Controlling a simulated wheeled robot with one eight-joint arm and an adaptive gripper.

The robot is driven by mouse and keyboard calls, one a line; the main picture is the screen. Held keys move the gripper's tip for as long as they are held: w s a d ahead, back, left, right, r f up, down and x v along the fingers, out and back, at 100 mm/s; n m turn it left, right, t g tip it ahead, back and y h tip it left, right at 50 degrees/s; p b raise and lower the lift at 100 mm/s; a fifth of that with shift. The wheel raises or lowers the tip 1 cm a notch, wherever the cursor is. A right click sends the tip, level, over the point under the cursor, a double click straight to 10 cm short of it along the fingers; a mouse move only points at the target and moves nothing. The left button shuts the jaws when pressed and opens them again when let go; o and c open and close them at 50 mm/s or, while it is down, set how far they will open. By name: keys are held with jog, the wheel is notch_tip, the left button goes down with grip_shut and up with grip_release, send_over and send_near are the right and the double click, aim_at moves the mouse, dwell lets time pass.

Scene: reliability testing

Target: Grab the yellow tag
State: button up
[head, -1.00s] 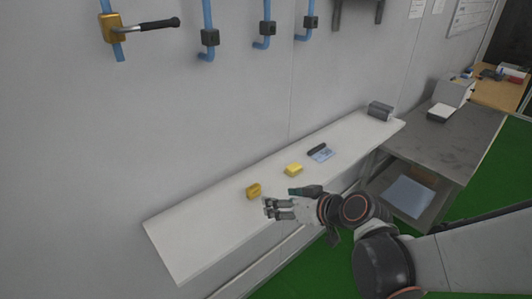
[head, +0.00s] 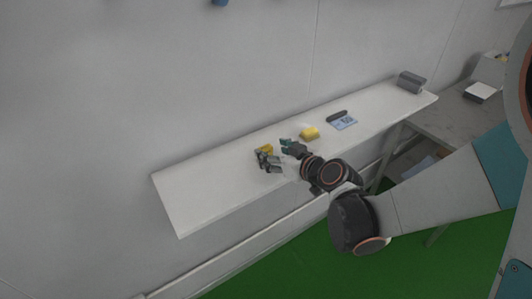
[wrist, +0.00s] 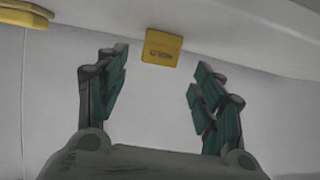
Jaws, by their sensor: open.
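A yellow tag (wrist: 162,47) with dark lettering, too small to read surely, shows in the wrist view at top centre. It lies just beyond and between the fingertips of my gripper (wrist: 159,80), not touched by them in that view. My gripper is open and empty. In the head view my gripper (head: 274,158) is over the white shelf (head: 200,190), close to a yellow piece (head: 264,149) that it partly hides. A second yellow item (head: 310,133) lies to the right on the shelf. In the wrist view another yellow thing (wrist: 25,16) is cut off at top left.
A dark item (head: 337,116) and a blue-white card (head: 344,124) lie farther right on the shelf. A dark grey box (head: 412,82) stands at its far end. A grey wall (head: 230,75) rises behind. The shelf's left part is clear.

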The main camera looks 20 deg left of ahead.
aim_at(265, 148)
jog(key=b+x, duration=0.2)
jog(key=x, duration=0.3)
jog(key=shift+w+a, duration=0.2)
jog(key=shift+w, duration=0.1)
jog(key=c, duration=1)
